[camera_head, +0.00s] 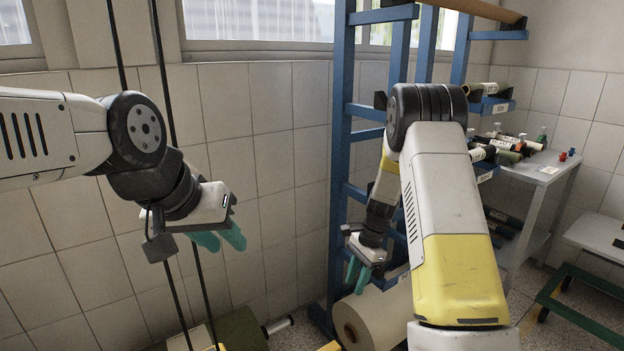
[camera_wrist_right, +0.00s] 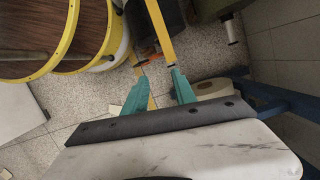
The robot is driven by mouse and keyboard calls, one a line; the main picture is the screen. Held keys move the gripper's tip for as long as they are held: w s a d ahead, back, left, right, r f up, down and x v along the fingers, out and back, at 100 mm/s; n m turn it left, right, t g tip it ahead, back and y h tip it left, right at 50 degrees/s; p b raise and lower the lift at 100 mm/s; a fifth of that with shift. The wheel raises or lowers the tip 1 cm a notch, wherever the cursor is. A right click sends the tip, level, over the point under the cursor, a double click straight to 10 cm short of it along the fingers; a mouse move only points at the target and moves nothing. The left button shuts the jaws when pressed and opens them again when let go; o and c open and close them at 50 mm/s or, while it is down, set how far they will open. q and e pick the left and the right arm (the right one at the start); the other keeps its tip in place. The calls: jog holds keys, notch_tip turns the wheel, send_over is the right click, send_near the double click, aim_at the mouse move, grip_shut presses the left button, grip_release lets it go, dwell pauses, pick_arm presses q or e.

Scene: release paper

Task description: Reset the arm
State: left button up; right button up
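My left gripper (camera_head: 221,241) hangs in front of the tiled wall at the left, its teal fingers a little apart with nothing between them. My right gripper (camera_head: 357,280) hangs lower, near the blue rack, with its fingers pointing down. In the right wrist view its two teal fingers (camera_wrist_right: 158,92) are spread and nothing is between them. A large cream roll (camera_head: 378,318) lies on the floor below the right gripper. It also shows in the right wrist view (camera_wrist_right: 213,88), beyond the fingers and apart from them.
A blue rack (camera_head: 341,150) stands close beside my right arm and holds several rolls. A grey table (camera_head: 540,169) with small bottles stands at the right. Yellow-rimmed brown round things (camera_wrist_right: 95,35) show in the right wrist view. Black cables (camera_head: 168,95) hang near my left arm.

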jog(key=s+r+n+t, duration=0.2)
jog(key=s+r+n, duration=0.15)
jog(key=r, duration=0.75)
jog(key=s+r+n+t, duration=0.15)
jog(key=s+r, duration=0.25)
jog(key=r, duration=0.6)
jog(key=s+d+r+n+t, duration=0.1)
jog(key=s+r+n, duration=0.3)
jog(key=s, duration=0.4)
jog(key=s+r+n+t, duration=0.3)
jog(key=s+r, duration=0.3)
jog(key=s, duration=0.3)
jog(key=shift+s+d+r+n+h, duration=0.25)
jog(key=shift+d+n+h, duration=0.1)
jog(key=shift+n, duration=0.35)
jog(key=shift+a, duration=0.1)
